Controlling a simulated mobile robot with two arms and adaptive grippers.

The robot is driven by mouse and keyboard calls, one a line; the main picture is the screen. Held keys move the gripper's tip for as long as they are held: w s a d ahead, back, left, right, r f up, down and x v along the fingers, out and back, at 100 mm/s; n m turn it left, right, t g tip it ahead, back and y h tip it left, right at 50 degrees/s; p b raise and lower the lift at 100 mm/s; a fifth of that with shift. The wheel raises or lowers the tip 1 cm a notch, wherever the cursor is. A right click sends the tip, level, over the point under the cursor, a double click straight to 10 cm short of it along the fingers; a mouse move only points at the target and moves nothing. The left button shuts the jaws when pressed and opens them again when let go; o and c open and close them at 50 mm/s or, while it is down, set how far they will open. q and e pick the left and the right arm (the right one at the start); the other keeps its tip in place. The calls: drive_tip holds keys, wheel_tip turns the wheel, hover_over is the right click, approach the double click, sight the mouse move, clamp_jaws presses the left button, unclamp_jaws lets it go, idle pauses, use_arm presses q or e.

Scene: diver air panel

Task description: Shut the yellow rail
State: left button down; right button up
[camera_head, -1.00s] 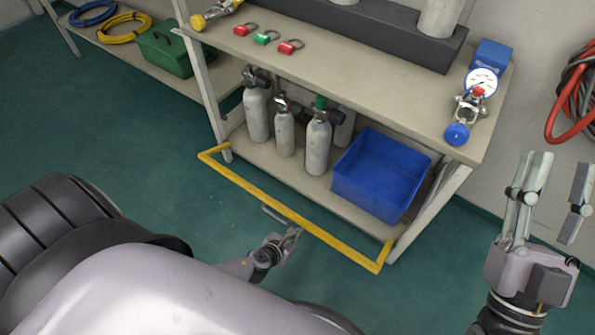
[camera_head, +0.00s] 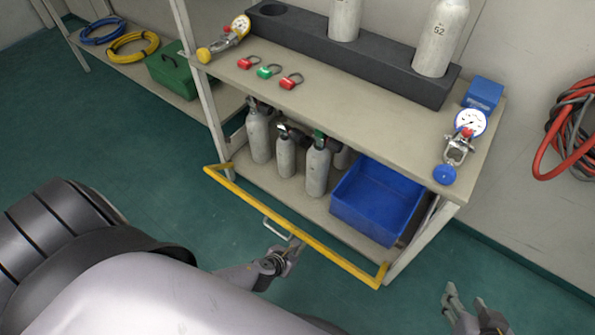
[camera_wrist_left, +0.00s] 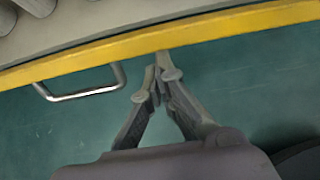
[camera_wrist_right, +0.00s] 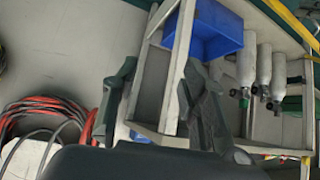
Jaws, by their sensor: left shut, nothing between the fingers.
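The yellow rail (camera_head: 310,242) stands out from the front of the lower shelf, with short side arms at both ends. A metal loop handle (camera_head: 277,229) is on its front bar; it also shows in the left wrist view (camera_wrist_left: 88,94). My left gripper (camera_head: 294,246) is shut and empty, just right of the handle. In the left wrist view its fingertips (camera_wrist_left: 160,72) are close to the rail's lower edge (camera_wrist_left: 190,36); I cannot tell whether they touch. My right gripper (camera_head: 466,303) is open and empty, low, right of the shelf.
The lower shelf holds several grey cylinders (camera_head: 317,168) and a blue bin (camera_head: 372,205). The upper shelf carries gauges (camera_head: 470,123), red and green tags (camera_head: 268,71) and a dark cylinder rack (camera_head: 370,62). Red hoses (camera_head: 572,130) hang at right. Floor in front is clear.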

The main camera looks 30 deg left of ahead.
sight(305, 237)
use_arm(q)
drive_tip(key=shift+w+r+p, duration=0.35)
drive_tip(key=shift+r+p, duration=0.2)
drive_tip(key=shift+w+r+p, duration=0.3)
drive_tip(key=shift+r+p, duration=0.25)
drive_tip(key=shift+w+d+r+p, duration=0.1)
drive_tip(key=shift+w+r+p, duration=0.45)
drive_tip(key=shift+p, duration=0.15)
use_arm(e)
drive_tip(key=s+d+f+g+h, duration=0.1)
drive_tip(key=s+d+g, duration=0.3)
drive_tip(key=s, duration=0.5)
use_arm(q)
drive_tip(key=w+r+p, duration=0.2)
drive_tip(key=w+r, duration=0.1)
drive_tip(key=shift+d+p, duration=0.1)
drive_tip(key=shift+p, duration=0.3)
drive_tip(key=w+r+p, duration=0.2)
drive_tip(key=w, duration=0.6)
drive_tip(key=shift+d+r, duration=0.15)
drive_tip(key=shift+d, duration=0.2)
use_arm(e)
wheel_tip(305, 237, down, 17)
drive_tip(key=a+g, duration=0.1)
drive_tip(key=g, duration=0.1)
drive_tip(key=shift+w+a, duration=0.15)
drive_tip(key=shift+w, duration=0.15)
drive_tip(key=shift+f, duration=0.1)
use_arm(q)
drive_tip(key=shift+s, duration=0.1)
